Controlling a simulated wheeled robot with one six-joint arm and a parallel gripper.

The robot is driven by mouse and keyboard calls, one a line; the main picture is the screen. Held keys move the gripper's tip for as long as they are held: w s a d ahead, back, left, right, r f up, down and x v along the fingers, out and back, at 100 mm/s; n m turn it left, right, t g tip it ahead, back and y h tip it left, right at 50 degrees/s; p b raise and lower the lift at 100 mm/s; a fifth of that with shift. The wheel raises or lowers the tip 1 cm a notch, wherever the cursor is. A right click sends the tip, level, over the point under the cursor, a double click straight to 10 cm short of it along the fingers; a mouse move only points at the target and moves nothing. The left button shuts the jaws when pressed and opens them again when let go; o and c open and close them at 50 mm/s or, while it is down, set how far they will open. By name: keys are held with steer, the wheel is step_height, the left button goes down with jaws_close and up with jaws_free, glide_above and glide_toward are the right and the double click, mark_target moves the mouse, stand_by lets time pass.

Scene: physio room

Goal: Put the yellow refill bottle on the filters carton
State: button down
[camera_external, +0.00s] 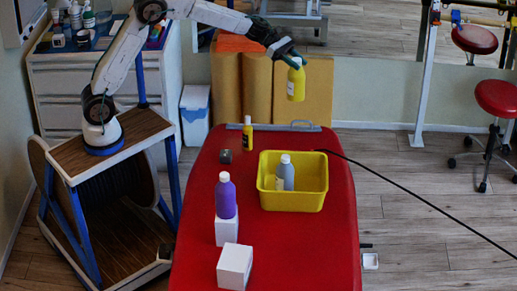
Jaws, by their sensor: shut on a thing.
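My gripper (293,60) is shut on a yellow bottle (296,84) with a pale cap. It holds the bottle upright by its top, high above the far end of the red table (325,240). Two white cartons are on the table's near left part. One carton (227,232) has a purple bottle (225,198) standing on it. The nearer carton (235,265) has a bare top. No label is readable, so I cannot tell which one is the filters carton.
A yellow bin (293,205) with a grey bottle (285,175) in it stands mid-table. A black cable runs from the table to the right. The table's near right is clear.

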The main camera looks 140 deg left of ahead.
steer(key=shift+w+d+h, duration=0.3)
steer(key=shift+w+d, duration=0.25)
steer(key=shift+w, duration=0.35)
steer(key=w+d+m+g+h, duration=0.1)
steer(key=w+d+m+h, duration=0.7)
steer(key=w+d, duration=1.65)
steer(key=w+d+m+g+h, duration=0.2)
steer(key=w+d+m, duration=0.1)
steer(key=d, duration=0.9)
steer(key=w+d+m+g+h, duration=0.2)
steer(key=w+d+g, duration=0.1)
steer(key=d, duration=0.9)
steer(key=w+d+m+g+h, duration=0.2)
steer(key=w+d+m, duration=0.1)
steer(key=d, duration=0.8)
step_height(320, 180, down, 15)
steer(key=shift+s, duration=0.15)
steer(key=shift+d+f, duration=0.1)
steer(key=shift+f, duration=0.05)
steer(key=c, duration=1)
jaws_free()
